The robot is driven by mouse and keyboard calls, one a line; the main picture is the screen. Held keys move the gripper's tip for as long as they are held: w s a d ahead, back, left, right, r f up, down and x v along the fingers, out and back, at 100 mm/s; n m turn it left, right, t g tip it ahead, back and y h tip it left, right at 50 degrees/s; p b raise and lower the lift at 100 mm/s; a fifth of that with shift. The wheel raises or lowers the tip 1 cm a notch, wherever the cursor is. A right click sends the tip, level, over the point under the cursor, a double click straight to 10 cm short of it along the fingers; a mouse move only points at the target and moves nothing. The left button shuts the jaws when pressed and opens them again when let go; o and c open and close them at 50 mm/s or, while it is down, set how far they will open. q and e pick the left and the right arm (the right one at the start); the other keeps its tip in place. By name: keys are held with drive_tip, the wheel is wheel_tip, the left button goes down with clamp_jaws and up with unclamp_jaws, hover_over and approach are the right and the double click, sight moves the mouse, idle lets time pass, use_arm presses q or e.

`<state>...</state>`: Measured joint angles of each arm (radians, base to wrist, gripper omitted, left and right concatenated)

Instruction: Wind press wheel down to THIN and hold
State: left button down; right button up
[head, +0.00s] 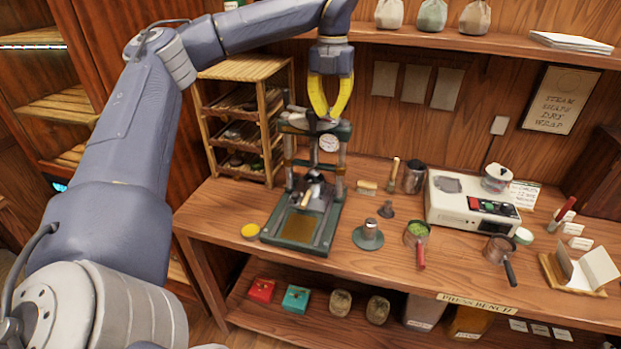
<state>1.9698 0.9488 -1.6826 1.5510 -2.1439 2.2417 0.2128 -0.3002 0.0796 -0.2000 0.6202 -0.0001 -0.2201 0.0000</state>
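The press (303,215) stands on the left part of the bench, with a dark green frame, two upright posts and a base with a brown-gold plate. A round white dial (328,143) is on its upper part. My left gripper (328,114) comes straight down over the press top, its yellow fingertips close together at the dark wheel area. The wheel is small and mostly hidden there; I cannot tell whether the fingers grip it or only touch it. A THIN mark is too small to read. My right gripper is out of view.
A wooden rack (243,120) stands close behind left of the press. Right of it are a grey weight (368,236), a green-filled pan (417,232) and a white machine (460,208). A shelf (470,39) runs above.

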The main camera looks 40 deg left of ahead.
use_arm(q)
drive_tip(key=shift+w+d+r, duration=0.1)
drive_tip(key=shift+w+d, duration=0.2)
drive_tip(key=shift+d, duration=0.15)
wheel_tip(320, 180, up, 7)
drive_tip(key=shift+r, duration=0.15)
idle(0.5)
idle(0.3)
